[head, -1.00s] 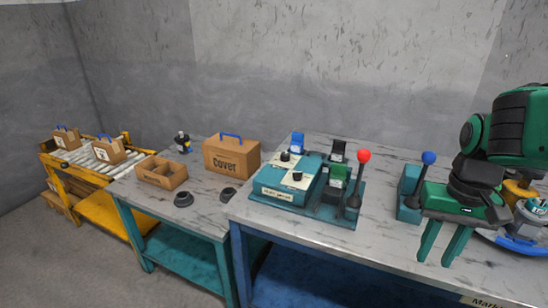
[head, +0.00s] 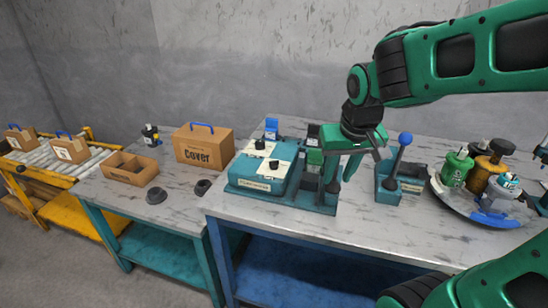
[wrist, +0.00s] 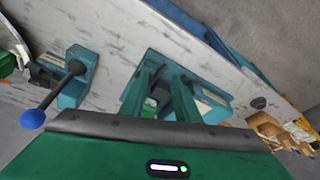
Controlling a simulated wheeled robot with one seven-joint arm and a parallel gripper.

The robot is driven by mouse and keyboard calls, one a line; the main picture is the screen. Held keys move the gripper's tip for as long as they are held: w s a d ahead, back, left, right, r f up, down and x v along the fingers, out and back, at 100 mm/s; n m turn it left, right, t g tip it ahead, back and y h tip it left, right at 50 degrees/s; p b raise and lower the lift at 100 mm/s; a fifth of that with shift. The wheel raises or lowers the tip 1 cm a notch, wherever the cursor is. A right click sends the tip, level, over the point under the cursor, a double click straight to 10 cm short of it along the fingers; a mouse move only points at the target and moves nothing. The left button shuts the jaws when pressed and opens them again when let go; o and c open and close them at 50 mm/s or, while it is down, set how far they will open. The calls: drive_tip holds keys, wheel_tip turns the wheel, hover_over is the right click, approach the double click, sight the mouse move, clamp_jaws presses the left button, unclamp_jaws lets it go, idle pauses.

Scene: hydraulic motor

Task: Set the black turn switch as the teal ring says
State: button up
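A teal control box (head: 262,175) stands on the grey-topped table in the head view. Two black turn switches sit on its pale top plates, one at the back (head: 260,144) and one nearer the front (head: 274,164). I cannot make out a teal ring or the exact pointing of either switch. My gripper (head: 338,177) is open and empty, pointing down just right of the box, in front of the lever unit. In the wrist view its two fingers (wrist: 164,78) are apart, with teal equipment partly hidden behind them.
A blue-knobbed lever (head: 405,139) stands right of my gripper and also shows in the wrist view (wrist: 32,119). A round tray (head: 449,199) with several canisters is farther right. A cardboard Cover box (head: 203,150) and open carton (head: 131,168) are at left.

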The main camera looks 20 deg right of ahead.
drive_tip(key=w+a+r+m+g, duration=0.1)
drive_tip(key=w+a+m, duration=0.1)
drive_tip(key=w, duration=0.4)
drive_tip(key=w+a+r+m, duration=0.2)
drive_tip(key=w, duration=0.4)
drive_tip(key=m+g, duration=0.2)
drive_tip(key=m, duration=0.8)
approach(274, 161)
drive_tip(key=shift+y, duration=0.4)
drive_tip(key=f, duration=0.8)
drive_tip(key=shift+w+d+f, duration=0.2)
drive_tip(key=shift+w+d, duration=0.1)
drive_tip(key=shift+d, duration=0.1)
drive_tip(key=shift+c, duration=0.2)
clamp_jaws()
